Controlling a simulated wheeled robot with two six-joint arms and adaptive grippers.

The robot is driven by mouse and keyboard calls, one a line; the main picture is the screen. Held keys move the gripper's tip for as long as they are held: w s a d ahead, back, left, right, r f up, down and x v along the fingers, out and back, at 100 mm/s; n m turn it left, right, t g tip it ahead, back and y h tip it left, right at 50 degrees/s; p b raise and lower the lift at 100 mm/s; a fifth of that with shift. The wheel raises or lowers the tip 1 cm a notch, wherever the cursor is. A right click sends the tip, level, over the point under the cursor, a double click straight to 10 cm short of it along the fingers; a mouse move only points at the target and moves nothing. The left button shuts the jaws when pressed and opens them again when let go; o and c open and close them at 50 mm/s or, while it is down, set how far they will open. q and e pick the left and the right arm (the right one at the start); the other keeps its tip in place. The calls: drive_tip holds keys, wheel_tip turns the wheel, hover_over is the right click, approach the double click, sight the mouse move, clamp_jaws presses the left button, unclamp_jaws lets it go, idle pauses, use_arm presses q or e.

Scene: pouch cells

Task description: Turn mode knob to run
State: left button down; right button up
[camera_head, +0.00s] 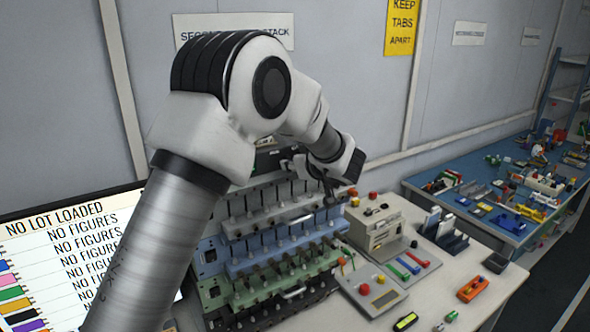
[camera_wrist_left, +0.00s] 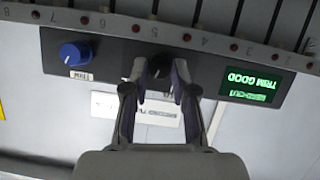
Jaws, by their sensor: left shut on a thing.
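A dark knob (camera_wrist_left: 159,66) sits on a black panel (camera_wrist_left: 112,58), seen upside down in the left wrist view. My left gripper (camera_wrist_left: 160,76) is shut on this knob, with one finger on each side. The fingers cover much of the knob, so its pointer and setting cannot be read. In the head view my left gripper (camera_head: 303,164) is at the top of the stacked rack, partly hidden by my own arm. My right gripper is not in view.
On the same panel are a blue knob (camera_wrist_left: 75,53) labelled TRIM and a green-lit display (camera_wrist_left: 250,88) reading TRIM GOOD. A numbered rail (camera_wrist_left: 110,22) runs alongside. The tiered rack (camera_head: 285,225) stands below my arm, with a beige box (camera_head: 376,222) to its right.

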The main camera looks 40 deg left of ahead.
use_arm(q)
drive_tip(key=n+t+b, duration=0.1)
drive_tip(key=n+b, duration=0.1)
drive_tip(key=shift+s+f+b, duration=0.1)
drive_tip(key=shift+b, duration=0.3)
idle(0.3)
drive_tip(key=c, duration=1.1)
unclamp_jaws()
drive_tip(key=shift+o, duration=0.9)
drive_tip(key=shift+a, duration=0.15)
